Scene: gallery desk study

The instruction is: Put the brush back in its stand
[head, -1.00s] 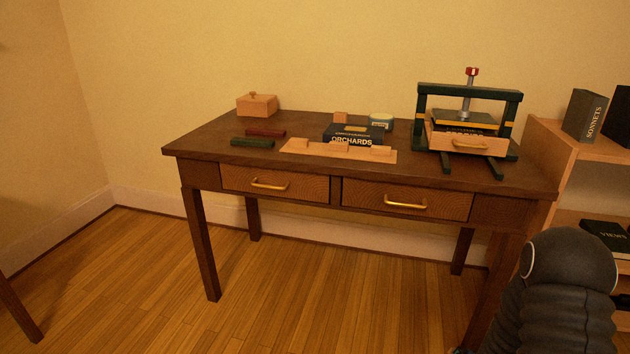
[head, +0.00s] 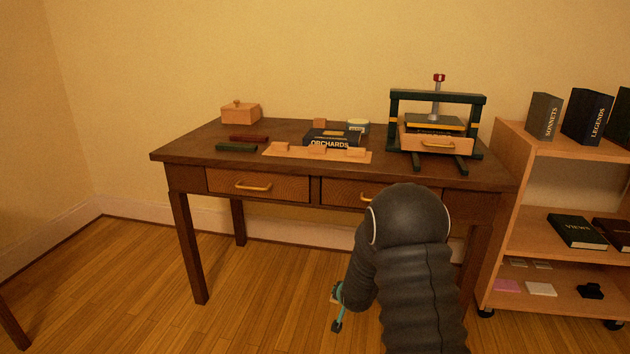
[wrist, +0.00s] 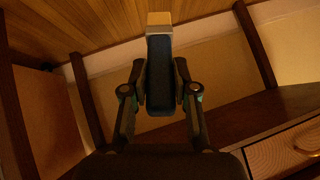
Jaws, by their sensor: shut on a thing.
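In the wrist view my gripper (wrist: 160,82) is shut on a dark blue block-like thing with a pale end, which I take to be the brush (wrist: 159,55). The brush lies between the two fingers, its pale end pointing to the top of the picture. In the head view my gripper (head: 337,305) shows only partly beside my arm, in front of the desk and below its top. The brush cannot be made out clearly there. I cannot pick out the brush's stand for certain in either view.
The desk (head: 190,155) bears a lidded wooden box (head: 240,114), an Orchards book (head: 332,137), a round tin (head: 357,127) and a green press (head: 437,100). A bookcase (head: 505,220) stands at right.

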